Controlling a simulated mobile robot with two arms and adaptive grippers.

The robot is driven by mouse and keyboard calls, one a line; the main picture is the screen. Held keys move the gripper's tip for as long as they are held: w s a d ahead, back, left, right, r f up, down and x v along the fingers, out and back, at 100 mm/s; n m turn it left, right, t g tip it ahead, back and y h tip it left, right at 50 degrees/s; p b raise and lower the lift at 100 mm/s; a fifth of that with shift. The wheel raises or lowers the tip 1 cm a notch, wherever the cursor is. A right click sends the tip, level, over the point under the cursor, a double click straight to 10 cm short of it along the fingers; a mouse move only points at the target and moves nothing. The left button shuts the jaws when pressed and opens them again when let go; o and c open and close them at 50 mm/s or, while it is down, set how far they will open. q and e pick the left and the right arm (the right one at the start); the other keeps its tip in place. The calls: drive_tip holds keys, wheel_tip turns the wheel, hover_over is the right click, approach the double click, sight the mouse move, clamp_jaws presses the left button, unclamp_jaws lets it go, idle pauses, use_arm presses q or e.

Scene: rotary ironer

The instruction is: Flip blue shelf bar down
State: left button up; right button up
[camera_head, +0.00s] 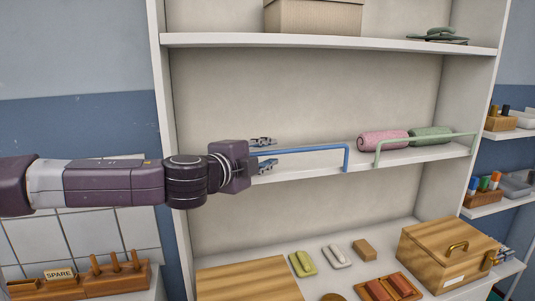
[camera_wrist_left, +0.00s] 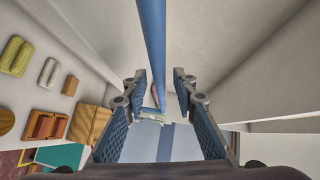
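The blue shelf bar (camera_head: 315,149) runs along the front of the middle shelf (camera_head: 310,175), raised above its edge, with a bent right end going down to the shelf. My left gripper (camera_head: 265,154) is at the bar's left part, its fingers apart, one higher and one lower than the bar. The gripper hides the bar's left end. In the left wrist view the bar (camera_wrist_left: 152,40) runs down the middle between the spread fingers (camera_wrist_left: 160,82); contact cannot be told. My right gripper (camera_head: 505,256) seems to show partly beside the wooden box; its opening is unclear.
A green bar (camera_head: 425,141) continues along the same shelf, with pink (camera_head: 382,141) and green rolls (camera_head: 431,135) behind it. The shelf behind the blue bar is empty. Below stand a lidded wooden box (camera_head: 450,255) and several small blocks. The upper shelf (camera_head: 330,42) overhangs.

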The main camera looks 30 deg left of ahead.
use_arm(q)
clamp_jaws()
drive_tip(key=shift+a, duration=0.1)
idle(0.3)
